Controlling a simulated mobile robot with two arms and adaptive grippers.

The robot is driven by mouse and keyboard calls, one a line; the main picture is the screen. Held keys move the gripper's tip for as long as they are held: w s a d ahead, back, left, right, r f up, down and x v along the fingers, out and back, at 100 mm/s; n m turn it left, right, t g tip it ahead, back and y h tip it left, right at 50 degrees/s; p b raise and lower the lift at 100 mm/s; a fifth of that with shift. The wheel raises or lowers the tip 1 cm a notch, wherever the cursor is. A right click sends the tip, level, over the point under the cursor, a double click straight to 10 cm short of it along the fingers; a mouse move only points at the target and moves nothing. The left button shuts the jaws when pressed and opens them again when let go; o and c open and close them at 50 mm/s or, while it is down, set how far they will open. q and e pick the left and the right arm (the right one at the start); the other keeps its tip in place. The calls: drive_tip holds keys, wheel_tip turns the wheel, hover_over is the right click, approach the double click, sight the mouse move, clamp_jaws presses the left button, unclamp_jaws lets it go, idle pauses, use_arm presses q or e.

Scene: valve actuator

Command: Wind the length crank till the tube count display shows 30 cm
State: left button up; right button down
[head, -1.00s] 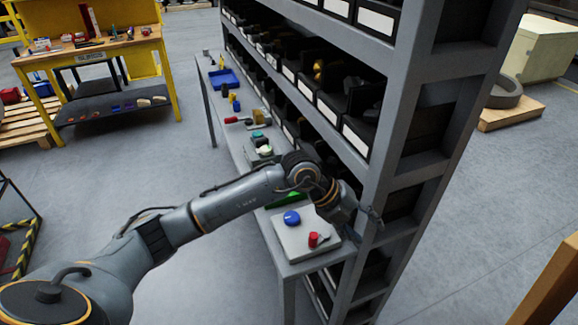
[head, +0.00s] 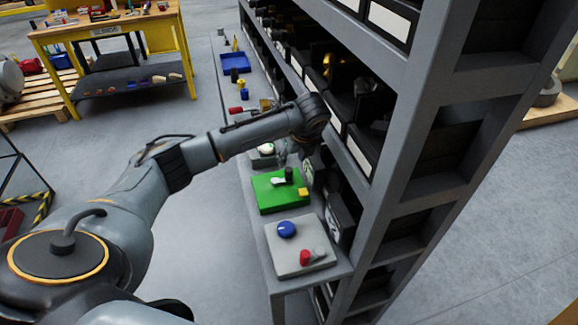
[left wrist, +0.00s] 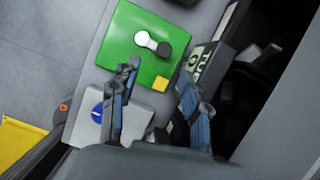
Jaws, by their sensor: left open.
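The green plate (head: 277,190) lies on the bench and carries a pale crank arm with a black knob (head: 289,174) and a small yellow block (head: 303,192). In the left wrist view the crank (left wrist: 153,43) lies beyond my fingertips. A dark display box (left wrist: 206,62) with pale lettering stands beside the plate. Only part of its text shows, beginning "TU", and I cannot make out a full reading. My left gripper (left wrist: 160,72) is open and empty, over the near edge of the green plate, with the yellow block between its fingers' lines. My right gripper is not in view.
A pale plate (head: 300,246) with a blue knob (head: 287,229) and a red knob (head: 305,257) sits at the bench's near end. The grey shelf rack (head: 425,150) with dark bins stands close on the right. Open floor lies left of the bench.

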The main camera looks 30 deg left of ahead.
sight(289, 170)
use_arm(q)
drive_tip(key=p+x, duration=0.1)
drive_tip(key=x, duration=0.3)
drive_tip(key=shift+w+f, duration=0.15)
drive_tip(key=shift+w, duration=0.05)
drive_tip(key=x, duration=0.2)
drive_tip(key=p+x, duration=0.1)
drive_tip(key=x, duration=0.2)
drive_tip(key=shift+w+d, duration=0.1)
drive_tip(key=shift+w, duration=0.15)
drive_tip(key=shift+f, duration=0.3)
drive_tip(key=shift+c, duration=0.4)
drive_tip(key=shift+r, duration=0.1)
drive_tip(key=c, duration=0.7)
clamp_jaws()
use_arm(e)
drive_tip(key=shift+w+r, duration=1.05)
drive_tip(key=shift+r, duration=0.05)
